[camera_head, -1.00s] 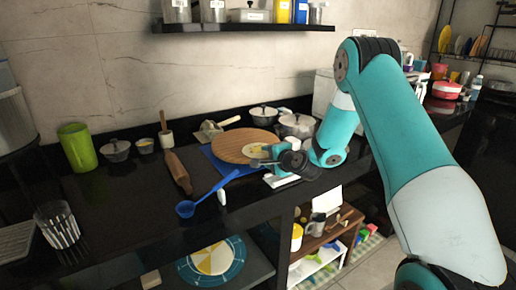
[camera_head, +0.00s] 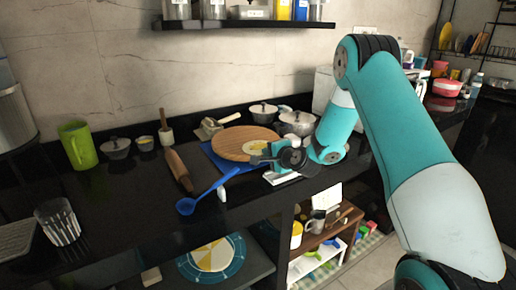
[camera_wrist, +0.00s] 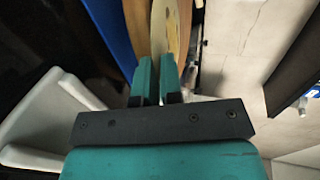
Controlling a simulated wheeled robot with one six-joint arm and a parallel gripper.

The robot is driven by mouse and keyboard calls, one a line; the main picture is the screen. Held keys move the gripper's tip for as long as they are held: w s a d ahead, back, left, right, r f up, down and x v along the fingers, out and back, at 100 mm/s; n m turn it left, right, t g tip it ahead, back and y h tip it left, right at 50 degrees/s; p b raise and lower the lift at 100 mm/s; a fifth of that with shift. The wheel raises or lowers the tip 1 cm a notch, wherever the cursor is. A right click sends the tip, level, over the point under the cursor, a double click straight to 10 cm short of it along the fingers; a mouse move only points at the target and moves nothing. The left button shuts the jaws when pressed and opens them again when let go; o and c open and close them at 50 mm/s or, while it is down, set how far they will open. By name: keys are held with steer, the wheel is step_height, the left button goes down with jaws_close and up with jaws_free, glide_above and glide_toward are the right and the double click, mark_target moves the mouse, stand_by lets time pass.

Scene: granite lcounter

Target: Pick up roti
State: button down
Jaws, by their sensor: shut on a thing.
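The roti (camera_head: 256,147) is a small pale yellow disc at the front right of the round wooden board (camera_head: 228,144). In the wrist view the roti (camera_wrist: 172,32) appears nearly edge-on, with the wooden board (camera_wrist: 137,22) behind it. My gripper (camera_head: 261,160) is at the board's front right edge, low over the counter, and shut on the roti's near edge. In the wrist view the two teal fingers of my gripper (camera_wrist: 157,64) are close together at that edge. The roti still appears to lie along the board; I cannot see a clear gap under it. The fingers hide the gripped edge.
A blue mat (camera_head: 214,160) lies under the board. A rolling pin (camera_head: 179,170) and blue ladle (camera_head: 206,193) are left and in front. Lidded pots (camera_head: 297,124) stand behind right.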

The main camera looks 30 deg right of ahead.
steer(key=shift+r+p, duration=1.9)
steer(key=shift+r, duration=0.55)
